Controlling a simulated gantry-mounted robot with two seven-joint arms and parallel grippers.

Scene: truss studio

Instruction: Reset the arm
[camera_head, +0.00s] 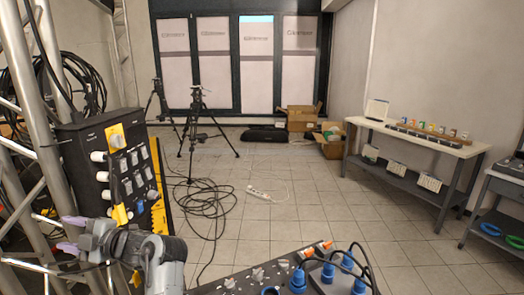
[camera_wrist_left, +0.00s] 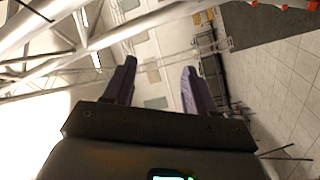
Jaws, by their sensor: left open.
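My left gripper (camera_head: 66,233) is at the lower left in the head view, with its two purple fingers pointing left. In the left wrist view my left gripper (camera_wrist_left: 158,68) has its fingers spread apart, with nothing between them. It is open and empty. In the head view it is in front of and below the dark panel box (camera_head: 115,170) with switches and sockets; I cannot tell the exact gap. My right gripper is not in view.
Metal truss (camera_head: 60,120) stands close on the left. A black board (camera_head: 250,282) with blue connectors (camera_head: 298,280) is at the bottom. Cables (camera_head: 205,205) and a power strip (camera_head: 259,193) lie on the floor. A workbench (camera_head: 420,136) stands right. The middle floor is mostly open.

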